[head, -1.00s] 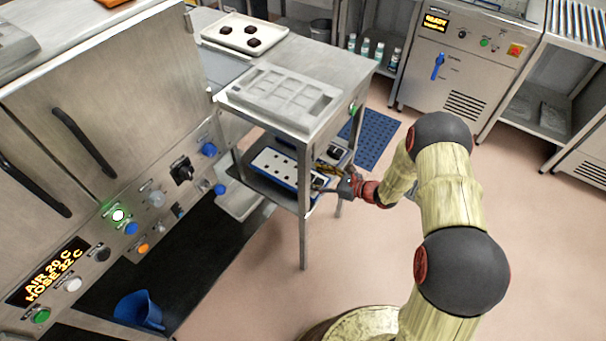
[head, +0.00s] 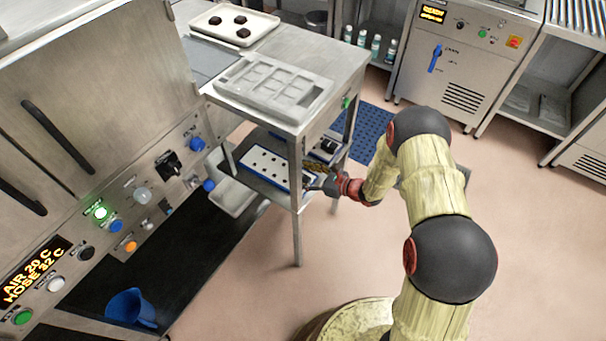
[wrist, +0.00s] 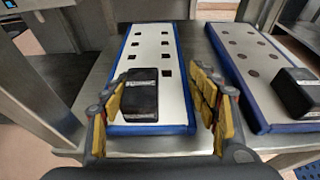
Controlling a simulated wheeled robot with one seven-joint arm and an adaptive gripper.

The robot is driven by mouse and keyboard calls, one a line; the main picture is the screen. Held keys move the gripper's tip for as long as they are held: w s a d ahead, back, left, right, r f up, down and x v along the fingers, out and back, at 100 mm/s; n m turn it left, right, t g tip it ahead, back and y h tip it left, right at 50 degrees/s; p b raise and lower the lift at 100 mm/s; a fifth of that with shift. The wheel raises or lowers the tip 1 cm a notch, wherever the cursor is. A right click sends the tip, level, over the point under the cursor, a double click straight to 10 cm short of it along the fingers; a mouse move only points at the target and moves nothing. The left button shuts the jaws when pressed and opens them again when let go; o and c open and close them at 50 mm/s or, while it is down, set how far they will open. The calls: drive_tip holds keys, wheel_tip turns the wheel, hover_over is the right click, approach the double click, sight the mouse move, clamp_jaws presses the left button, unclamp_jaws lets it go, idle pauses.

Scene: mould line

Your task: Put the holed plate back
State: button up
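A white plate with blue edges and square holes (wrist: 150,55) lies flat on a lower shelf. A black block-shaped handle (wrist: 139,95) stands at its near end. In the head view the holed plate (head: 262,162) is on the shelf under the steel table. In the head view my gripper (head: 314,184) is at the near right end of this plate, and the handle is hard to make out.
A second white plate, with round holes (wrist: 250,55), lies just to the right with its own black block (wrist: 297,92). The steel table (head: 342,62) above carries a grey mould tray (head: 270,88), and its leg (head: 296,235) stands near my gripper. Floor at right is clear.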

drive_tip(key=o, duration=0.4)
drive_tip(key=shift+r, duration=0.25)
drive_tip(key=p+v, duration=0.4)
drive_tip(key=v, duration=0.8)
drive_tip(key=shift+f, duration=0.1)
